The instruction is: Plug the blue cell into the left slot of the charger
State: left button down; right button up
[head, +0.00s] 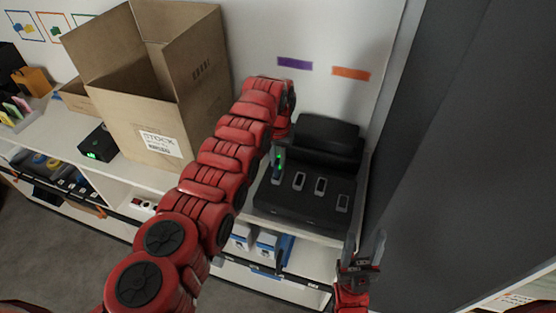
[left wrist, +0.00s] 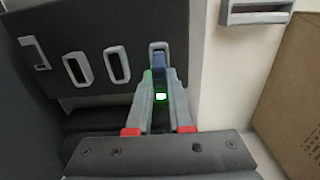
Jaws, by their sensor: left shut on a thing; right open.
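The black charger (head: 305,206) stands on the white shelf with a row of grey-rimmed slots. The blue cell (left wrist: 159,64) is at the slot nearest the carton, the left slot in the head view. Its far end meets the grey slot rim (left wrist: 158,46); how deep it sits I cannot tell. My left gripper (left wrist: 160,84) is shut on the blue cell, with a finger on each side and a green light glowing between them. In the head view, my left arm partly hides this gripper. My right gripper (head: 364,248) is open and empty, in front of the charger's right side.
A large open carton (head: 150,95) stands left of the charger. A small black box with a green light (head: 98,143) is further left on the shelf (head: 120,178). A dark grey panel (head: 460,140) rises close at the right. The other charger slots (head: 320,186) look empty.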

pick_arm(q)
jog(key=shift+f+b, duration=0.45)
jog(key=shift+b, duration=0.05)
dwell(0.9)
jog(key=shift+f+b, duration=0.55)
jog(key=shift+b, duration=0.1)
dwell(0.5)
jog(key=c, duration=0.7)
grip_release()
jog(key=shift+c, duration=0.2)
jog(key=shift+r, duration=0.15)
